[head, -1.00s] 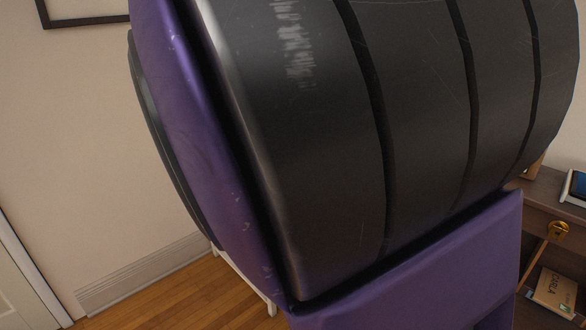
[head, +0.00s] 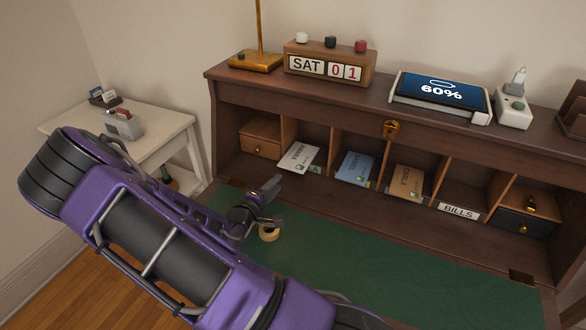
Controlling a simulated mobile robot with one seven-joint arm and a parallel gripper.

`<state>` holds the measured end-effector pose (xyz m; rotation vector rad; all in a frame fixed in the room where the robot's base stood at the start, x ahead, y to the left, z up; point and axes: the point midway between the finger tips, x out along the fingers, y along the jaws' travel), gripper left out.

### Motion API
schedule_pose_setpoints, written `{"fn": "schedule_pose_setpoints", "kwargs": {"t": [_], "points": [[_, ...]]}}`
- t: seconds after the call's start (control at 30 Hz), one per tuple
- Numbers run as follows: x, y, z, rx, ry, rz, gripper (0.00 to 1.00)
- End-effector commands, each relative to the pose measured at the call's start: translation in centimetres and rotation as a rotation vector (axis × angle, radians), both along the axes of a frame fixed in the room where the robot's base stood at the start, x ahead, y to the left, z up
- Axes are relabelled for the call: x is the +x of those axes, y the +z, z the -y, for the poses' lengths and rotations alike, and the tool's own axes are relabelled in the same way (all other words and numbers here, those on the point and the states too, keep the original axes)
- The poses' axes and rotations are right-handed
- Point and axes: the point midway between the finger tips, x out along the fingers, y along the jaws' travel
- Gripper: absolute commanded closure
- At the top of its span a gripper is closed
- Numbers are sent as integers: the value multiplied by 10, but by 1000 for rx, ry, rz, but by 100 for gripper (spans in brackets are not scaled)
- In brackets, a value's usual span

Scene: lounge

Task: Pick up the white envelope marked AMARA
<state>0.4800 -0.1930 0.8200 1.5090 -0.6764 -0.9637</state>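The white envelope (head: 298,157) leans in an open pigeonhole of the wooden desk, left of the other envelopes. Its lettering is small and slanted but looks like AMARA, with a green stamp at its lower right. My gripper (head: 275,199) is in front of and below it, over the left part of the green desk mat, apart from the envelope. Its two fingers look spread with nothing between them.
A blue envelope (head: 355,167) and a brown one marked CARLA (head: 406,182) stand in pigeonholes to the right, then a BILLS label (head: 458,211). A tape roll (head: 269,234) lies below my gripper. The green mat (head: 400,270) is otherwise clear. A white side table (head: 165,124) stands left.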

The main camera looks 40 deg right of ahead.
Motion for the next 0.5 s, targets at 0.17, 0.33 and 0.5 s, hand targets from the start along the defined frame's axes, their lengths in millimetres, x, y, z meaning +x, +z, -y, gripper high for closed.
{"fn": "schedule_pose_setpoints", "kwargs": {"t": [0.17,0.33,0.5], "points": [[10,-7,18,0,-2,2,70],[23,-12,39,1,-2,3,70],[35,-16,59,2,0,3,70]]}}
